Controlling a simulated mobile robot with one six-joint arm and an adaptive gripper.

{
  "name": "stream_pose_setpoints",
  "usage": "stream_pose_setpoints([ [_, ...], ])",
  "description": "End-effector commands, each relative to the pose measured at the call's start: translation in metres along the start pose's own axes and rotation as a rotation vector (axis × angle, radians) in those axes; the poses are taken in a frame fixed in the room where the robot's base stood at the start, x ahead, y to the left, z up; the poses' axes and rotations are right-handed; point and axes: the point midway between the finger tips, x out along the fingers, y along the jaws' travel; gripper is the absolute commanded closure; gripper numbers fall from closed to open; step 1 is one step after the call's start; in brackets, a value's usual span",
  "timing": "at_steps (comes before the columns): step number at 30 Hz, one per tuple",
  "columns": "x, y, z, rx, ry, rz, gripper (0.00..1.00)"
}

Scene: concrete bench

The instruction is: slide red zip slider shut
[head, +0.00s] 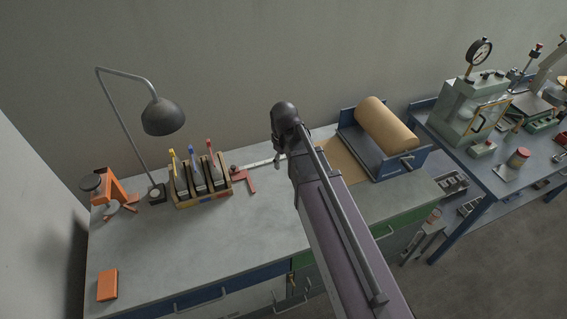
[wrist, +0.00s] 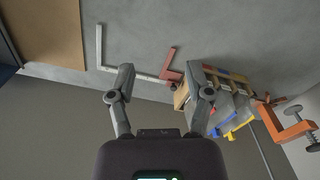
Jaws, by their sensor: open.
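The bag with the red strip (head: 210,147) is at the right end, beside the blue strip (head: 191,152) and the yellow strip (head: 174,155). Whether the red slider is at one end of its strip is too small to tell. In the wrist view the rack (wrist: 181,97) is partly behind the right finger; yellow and blue strips show at its lower side. My gripper (wrist: 160,73) is open and empty, its fingers apart from the bags.
A brown paper roll (head: 387,124) is at the right. The bench front is mostly clear except an orange box (head: 107,285).

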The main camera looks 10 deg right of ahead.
Motion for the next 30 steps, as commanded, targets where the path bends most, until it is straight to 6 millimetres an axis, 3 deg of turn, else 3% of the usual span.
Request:
stream_pose_setpoints([
  [10,0.0,0.0,0.002,0.008,0.0,0.0,0.34],
  [12,0.0,0.0,0.002,0.008,0.0,0.0,0.41],
  [17,0.007,0.001,0.011,0.041,0.0,0.0,0.41],
  [20,0.017,0.004,0.028,0.102,0.0,0.0,0.41],
  [30,0.062,0.015,0.111,0.464,0.0,0.0,0.41],
])
